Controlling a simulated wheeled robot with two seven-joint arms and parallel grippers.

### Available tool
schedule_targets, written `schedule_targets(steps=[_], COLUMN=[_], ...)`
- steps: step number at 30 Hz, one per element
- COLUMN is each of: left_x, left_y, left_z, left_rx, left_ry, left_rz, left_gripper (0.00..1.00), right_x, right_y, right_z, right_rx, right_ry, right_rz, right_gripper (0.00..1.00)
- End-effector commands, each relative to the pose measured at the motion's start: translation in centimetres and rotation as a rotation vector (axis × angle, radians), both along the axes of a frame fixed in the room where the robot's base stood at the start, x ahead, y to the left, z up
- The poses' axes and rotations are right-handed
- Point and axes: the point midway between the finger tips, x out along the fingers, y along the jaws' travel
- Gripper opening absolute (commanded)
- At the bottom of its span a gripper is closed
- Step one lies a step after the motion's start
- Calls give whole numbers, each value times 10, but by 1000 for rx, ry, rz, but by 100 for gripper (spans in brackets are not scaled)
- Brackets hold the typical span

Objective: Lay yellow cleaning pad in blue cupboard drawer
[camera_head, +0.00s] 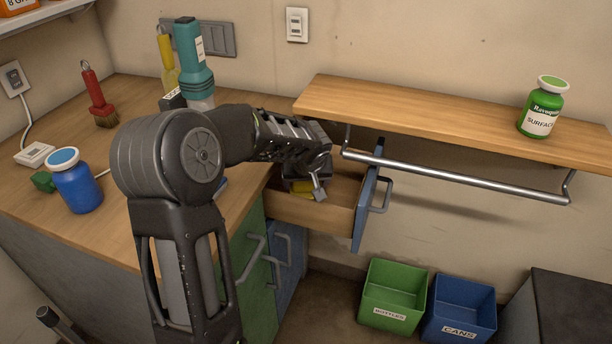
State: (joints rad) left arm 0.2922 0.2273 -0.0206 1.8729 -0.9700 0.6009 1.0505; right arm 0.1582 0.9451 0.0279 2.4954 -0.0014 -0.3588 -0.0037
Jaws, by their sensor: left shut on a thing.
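The blue cupboard drawer (362,215) is pulled out at the right end of the counter, its blue front facing right and its wooden inside partly in view. My left gripper (309,188) points down at the open drawer, over its inner side. The rest of the pad is hidden by the gripper. I cannot tell whether the pad touches the drawer bottom. My right gripper is not in view.
A wooden shelf (440,118) with a metal rail (455,178) hangs close right of the drawer, holding a green bottle (541,108). A blue jar (76,182), red brush (98,95) and teal flashlight (193,60) stand on the counter. Green (391,295) and blue bins (459,309) sit below.

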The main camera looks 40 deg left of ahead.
Motion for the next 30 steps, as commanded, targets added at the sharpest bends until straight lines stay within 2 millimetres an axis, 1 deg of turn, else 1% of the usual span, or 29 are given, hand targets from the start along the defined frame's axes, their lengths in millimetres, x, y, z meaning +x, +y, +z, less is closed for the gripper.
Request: schedule_targets(steps=[1, 5, 6, 9, 18, 22, 23, 26, 30], left_x=[1, 6, 5, 5, 5, 6, 6, 5, 5], left_y=[3, 6, 5, 4, 4, 4, 4, 4, 4], left_z=[8, 5, -7, -15, -16, -20, -19, -19, -19], left_rx=[-30, -103, -104, -100, -98, -97, -97, -97, -98], left_ry=[29, 108, 114, 109, 106, 106, 106, 106, 106], left_rz=[5, 3, -2, -3, -2, -3, -3, -3, -2], left_gripper=[36, 36, 36, 36, 36, 36, 79, 86, 86], right_x=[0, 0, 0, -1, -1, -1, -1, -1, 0], right_y=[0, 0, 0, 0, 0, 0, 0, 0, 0], right_z=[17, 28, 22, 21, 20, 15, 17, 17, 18], right_rx=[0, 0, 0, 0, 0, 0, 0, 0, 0], right_ry=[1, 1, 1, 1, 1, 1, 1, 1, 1], right_rz=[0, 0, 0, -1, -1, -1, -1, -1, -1], right_gripper=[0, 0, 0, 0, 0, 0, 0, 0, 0])
